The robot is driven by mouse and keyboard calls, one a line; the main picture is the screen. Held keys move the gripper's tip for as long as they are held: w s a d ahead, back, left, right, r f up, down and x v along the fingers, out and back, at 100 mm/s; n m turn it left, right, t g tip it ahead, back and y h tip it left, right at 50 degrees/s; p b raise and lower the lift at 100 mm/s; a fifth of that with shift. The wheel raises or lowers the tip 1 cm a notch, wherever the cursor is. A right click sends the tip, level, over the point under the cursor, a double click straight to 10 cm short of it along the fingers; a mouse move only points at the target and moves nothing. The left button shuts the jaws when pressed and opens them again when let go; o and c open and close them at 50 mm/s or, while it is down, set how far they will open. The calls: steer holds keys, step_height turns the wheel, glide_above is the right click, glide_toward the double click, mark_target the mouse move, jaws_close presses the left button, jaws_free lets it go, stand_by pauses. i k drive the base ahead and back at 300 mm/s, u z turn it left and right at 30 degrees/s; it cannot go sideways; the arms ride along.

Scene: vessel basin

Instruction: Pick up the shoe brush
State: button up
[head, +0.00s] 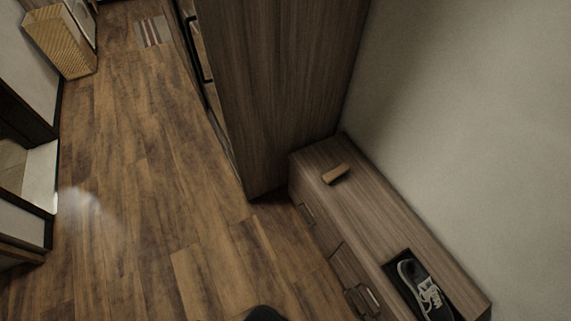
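A shoe brush (335,173) with a tan wooden back lies on top of a low wooden bench cabinet (360,205). It is near the cabinet's far end, close to the tall wardrobe. It lies at a slant, apart from anything else on that top. My gripper cannot be made out in the head view. A small dark rounded shape at the bottom edge may be part of my own body.
A black sneaker (423,287) sits in a dark tray at the cabinet's near end. A tall wooden wardrobe (280,80) stands beyond the brush. A wall (460,130) runs along the right. Wooden floor (150,180) is clear to the left. A wicker basket (60,42) stands far left.

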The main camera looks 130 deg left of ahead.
mark_target(330, 177)
steer(key=u, duration=3.7)
steer(key=k, duration=0.4)
steer(key=u, duration=1.45)
steer(key=i, duration=0.95)
steer(key=z, duration=1)
steer(key=i, duration=0.9)
steer(key=z, duration=0.9)
